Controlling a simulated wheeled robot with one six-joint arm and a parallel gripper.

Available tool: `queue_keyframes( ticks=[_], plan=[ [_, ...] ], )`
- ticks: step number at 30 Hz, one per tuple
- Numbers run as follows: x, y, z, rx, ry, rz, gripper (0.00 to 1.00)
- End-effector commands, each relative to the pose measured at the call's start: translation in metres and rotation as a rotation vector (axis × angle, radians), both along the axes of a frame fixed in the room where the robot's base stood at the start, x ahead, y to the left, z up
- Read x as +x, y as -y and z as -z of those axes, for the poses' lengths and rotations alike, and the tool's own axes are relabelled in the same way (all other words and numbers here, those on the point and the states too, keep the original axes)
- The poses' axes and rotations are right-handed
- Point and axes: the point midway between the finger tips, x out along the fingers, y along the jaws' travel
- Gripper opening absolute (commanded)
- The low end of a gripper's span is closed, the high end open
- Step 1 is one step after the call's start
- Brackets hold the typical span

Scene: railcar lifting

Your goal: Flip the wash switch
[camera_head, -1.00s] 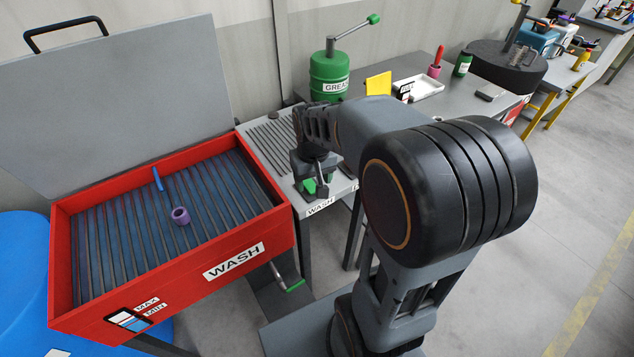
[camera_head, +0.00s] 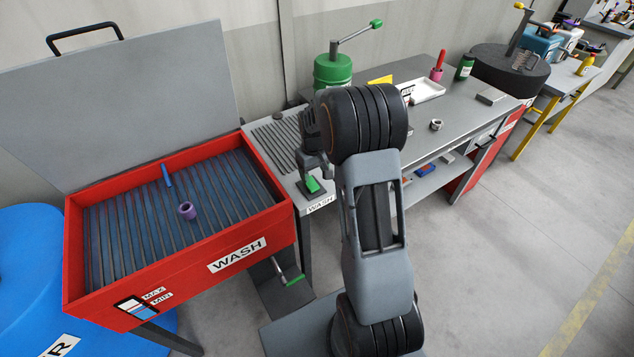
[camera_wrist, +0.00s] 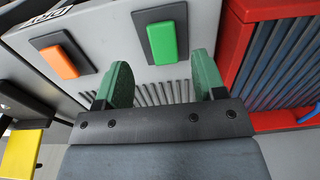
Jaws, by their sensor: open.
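A green rocker switch (camera_head: 313,184) on a dark plate sits at the front edge of the grey bench, just behind a WASH label (camera_head: 321,204). In the wrist view the green rocker (camera_wrist: 161,43) lies ahead of my gripper (camera_wrist: 163,78). Its two green fingers are apart, with nothing held between them. The rocker appears beyond the gap between the fingertips; I cannot tell whether they touch it. An orange rocker (camera_wrist: 59,62) sits on another dark plate to the left in the wrist view. In the head view my arm mostly hides the gripper.
A red wash tub (camera_head: 240,250) with an open grey lid (camera_head: 120,100) stands left of the bench, holding a purple ring (camera_head: 187,210). A green grease can (camera_head: 332,70) stands behind. A grey workbench (camera_head: 465,120) extends right. Floor at right is clear.

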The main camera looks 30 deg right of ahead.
Motion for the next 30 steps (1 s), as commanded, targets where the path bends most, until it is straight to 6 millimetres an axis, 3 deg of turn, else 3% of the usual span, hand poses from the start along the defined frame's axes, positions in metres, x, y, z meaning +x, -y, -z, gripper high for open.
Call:
queue_keyframes(
  ticks=[6,12,26,30],
  plan=[
    [-0.001,-0.002,0.036,0.001,-0.004,-0.003,0.64],
    [0.0,-0.002,0.056,0.001,-0.002,-0.004,0.64],
    [0.0,-0.002,0.064,0.0,0.001,-0.003,0.64],
    [0.0,-0.002,0.064,0.0,0.001,-0.003,0.5]
  ],
)
